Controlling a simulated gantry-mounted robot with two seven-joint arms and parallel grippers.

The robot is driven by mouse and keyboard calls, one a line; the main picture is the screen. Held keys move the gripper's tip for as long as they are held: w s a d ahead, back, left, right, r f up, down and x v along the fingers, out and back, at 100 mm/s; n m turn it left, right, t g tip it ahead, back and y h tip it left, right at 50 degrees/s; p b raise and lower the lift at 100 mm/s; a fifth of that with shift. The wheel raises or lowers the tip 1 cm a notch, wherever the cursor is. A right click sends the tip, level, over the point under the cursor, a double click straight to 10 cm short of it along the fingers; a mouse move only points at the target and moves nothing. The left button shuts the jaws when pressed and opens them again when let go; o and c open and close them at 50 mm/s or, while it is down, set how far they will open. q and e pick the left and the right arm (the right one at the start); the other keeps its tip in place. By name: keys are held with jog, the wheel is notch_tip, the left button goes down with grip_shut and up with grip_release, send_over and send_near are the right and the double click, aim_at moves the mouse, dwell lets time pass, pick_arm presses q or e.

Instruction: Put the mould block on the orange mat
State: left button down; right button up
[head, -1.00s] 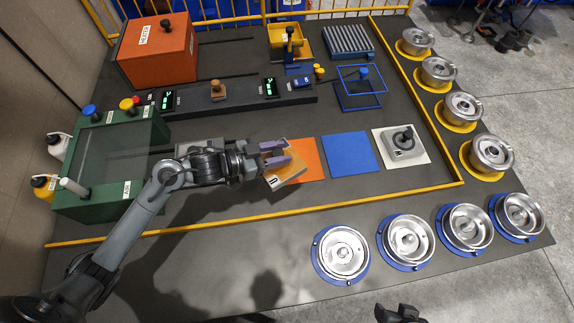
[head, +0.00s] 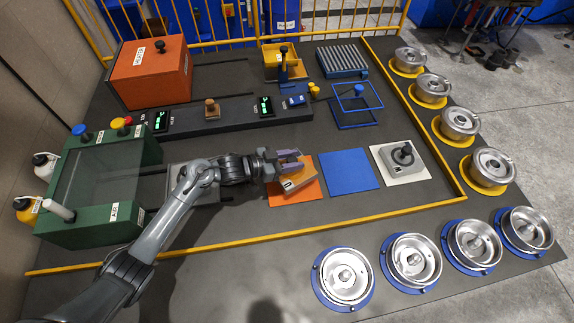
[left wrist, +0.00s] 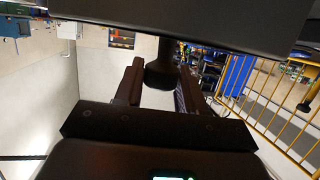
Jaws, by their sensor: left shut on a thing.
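The tan mould block (head: 299,182), with a dark mark on its front face, is over the orange mat (head: 310,197). It is turned at an angle to the mat and covers part of it. I cannot tell whether it touches the mat. My left gripper (head: 288,157) is at the block's far side, shut on its knob. In the left wrist view the fingers (left wrist: 160,85) are on either side of a dark knob (left wrist: 162,68), under a large dark surface. My right gripper is not in view.
The blue mat (head: 348,170) lies right of the orange one, then a pale mat with a grey knobbed block (head: 400,158). The green press (head: 100,180) stands left. A yellow rail (head: 400,210) edges the front; several metal pans stand beyond it and at the right.

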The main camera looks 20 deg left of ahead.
pick_arm(q)
jog(key=shift+w+f+b, duration=0.15)
jog(key=shift+f+b, duration=0.4)
jog(key=shift+f, duration=1.35)
jog(key=c, duration=1.1)
grip_release()
jog(key=shift+f, duration=0.3)
jog(key=o, duration=0.4)
jog(key=shift+o, duration=0.2)
jog(key=shift+r, duration=0.15)
jog(key=p+v, duration=0.2)
jog(key=v, duration=1)
